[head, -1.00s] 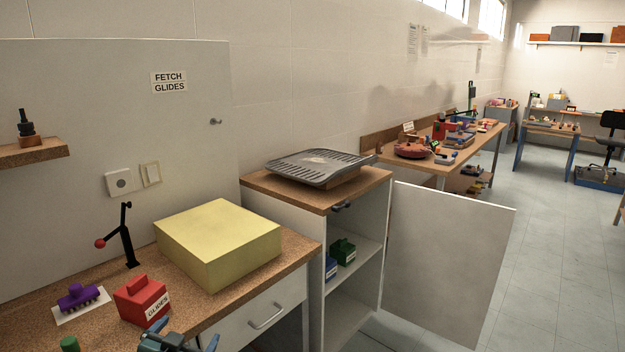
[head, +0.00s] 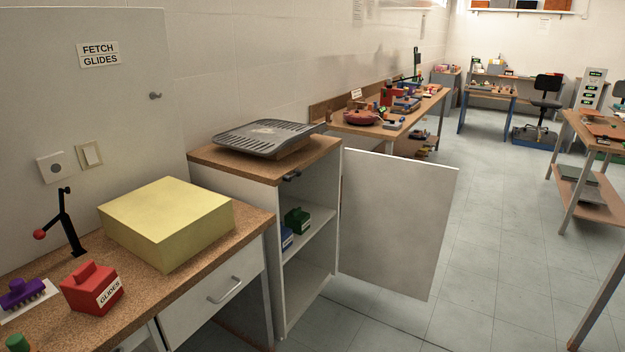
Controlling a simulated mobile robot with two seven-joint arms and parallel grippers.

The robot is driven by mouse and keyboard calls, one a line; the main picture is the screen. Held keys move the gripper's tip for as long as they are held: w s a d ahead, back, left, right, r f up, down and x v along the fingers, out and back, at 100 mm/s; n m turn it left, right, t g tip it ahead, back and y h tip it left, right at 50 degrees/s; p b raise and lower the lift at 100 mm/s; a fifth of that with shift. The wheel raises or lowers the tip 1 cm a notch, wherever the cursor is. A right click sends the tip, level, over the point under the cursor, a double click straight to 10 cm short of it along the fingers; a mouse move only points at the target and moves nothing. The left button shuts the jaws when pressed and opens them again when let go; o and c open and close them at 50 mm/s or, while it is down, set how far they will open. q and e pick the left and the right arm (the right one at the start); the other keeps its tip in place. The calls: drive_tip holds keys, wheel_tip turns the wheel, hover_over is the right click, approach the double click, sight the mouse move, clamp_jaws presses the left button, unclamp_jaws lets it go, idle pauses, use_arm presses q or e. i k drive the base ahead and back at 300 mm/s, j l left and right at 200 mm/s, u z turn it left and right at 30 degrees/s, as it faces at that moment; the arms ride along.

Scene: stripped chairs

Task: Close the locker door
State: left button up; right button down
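The locker (head: 233,188) is a white cabinet with a brown wooden top, standing in the middle left of the head view. Its white door (head: 397,222) stands wide open, swung out to the right from the cabinet's right edge. The open front shows a shelf (head: 309,233) with a green block (head: 297,220) and a blue block (head: 286,237) on it. A dark latch or handle (head: 291,177) shows at the top of the opening. Neither of my grippers is in view.
A grey grated tray (head: 268,138) lies on the locker. To its left, a bench (head: 204,250) holds a yellow block (head: 166,220) and a red GLIDES box (head: 92,287). A long workbench (head: 383,128) stands behind the door. Tiled floor (head: 490,230) is clear to the door's right.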

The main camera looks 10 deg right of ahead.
sight(396, 210)
drive_tip(key=u, duration=0.55)
drive_tip(key=l+u, duration=0.15)
drive_tip(key=u, duration=0.4)
drive_tip(key=i+l+u, duration=0.1)
drive_tip(key=u, duration=0.45)
drive_tip(key=l+u, duration=0.1)
drive_tip(key=u, duration=0.5)
drive_tip(key=l+u, duration=0.1)
drive_tip(key=u, duration=1)
drive_tip(key=k+l+u, duration=0.1)
drive_tip(key=u, duration=1)
drive_tip(key=k+z, duration=0.15)
drive_tip(key=k, duration=0.6)
drive_tip(key=k+j, duration=0.15)
drive_tip(key=k, duration=2)
drive_tip(key=k+u, duration=0.2)
drive_tip(key=k, duration=0.9)
drive_tip(key=k+u, duration=0.25)
drive_tip(key=k, duration=0.25)
drive_tip(key=k+j+u, duration=0.1)
drive_tip(key=k+u, duration=0.15)
drive_tip(key=k, duration=0.2)
